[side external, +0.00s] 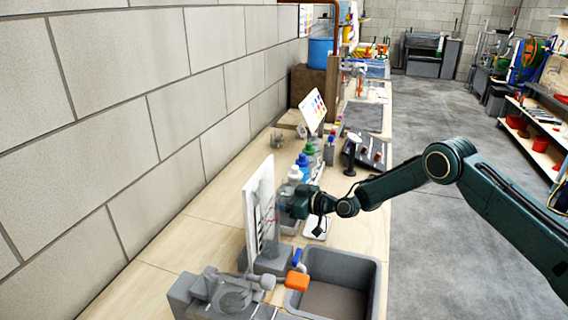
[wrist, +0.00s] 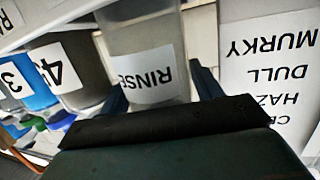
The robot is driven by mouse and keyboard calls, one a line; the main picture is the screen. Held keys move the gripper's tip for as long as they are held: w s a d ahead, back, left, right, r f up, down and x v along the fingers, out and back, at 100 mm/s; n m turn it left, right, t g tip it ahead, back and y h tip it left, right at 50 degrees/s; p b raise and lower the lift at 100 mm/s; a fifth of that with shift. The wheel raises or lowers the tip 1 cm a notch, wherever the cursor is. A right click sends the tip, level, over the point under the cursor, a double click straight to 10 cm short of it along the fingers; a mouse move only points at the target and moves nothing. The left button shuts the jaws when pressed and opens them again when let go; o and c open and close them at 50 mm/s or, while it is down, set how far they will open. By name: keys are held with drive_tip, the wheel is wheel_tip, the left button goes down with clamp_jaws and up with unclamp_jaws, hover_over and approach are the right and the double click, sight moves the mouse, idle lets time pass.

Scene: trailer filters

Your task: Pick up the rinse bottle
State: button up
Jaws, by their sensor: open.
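The rinse bottle (wrist: 145,40) is a pale, clear-grey bottle with a white label reading RINSE, which appears upside down in the wrist view. My gripper (wrist: 160,95) is open, with one dark finger on each side of the bottle's lower part in the picture. I cannot tell whether either finger touches it. In the side view my gripper (side external: 292,203) is among the bottles behind the white board, and it hides most of what is in front of it.
Beside the rinse bottle stand a grey bottle labelled 4 (wrist: 70,70) and a blue bottle labelled 3 (wrist: 30,85). A white board with words (wrist: 270,75) is close on the other side. A grey sink (side external: 372,290) lies at the bench front.

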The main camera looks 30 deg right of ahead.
drive_tip(key=shift+c, duration=0.4)
drive_tip(key=c, duration=0.9)
drive_tip(key=shift+r, duration=0.25)
wheel_tip(320, 180, up, 20)
drive_tip(key=shift+f, duration=0.15)
idle(0.4)
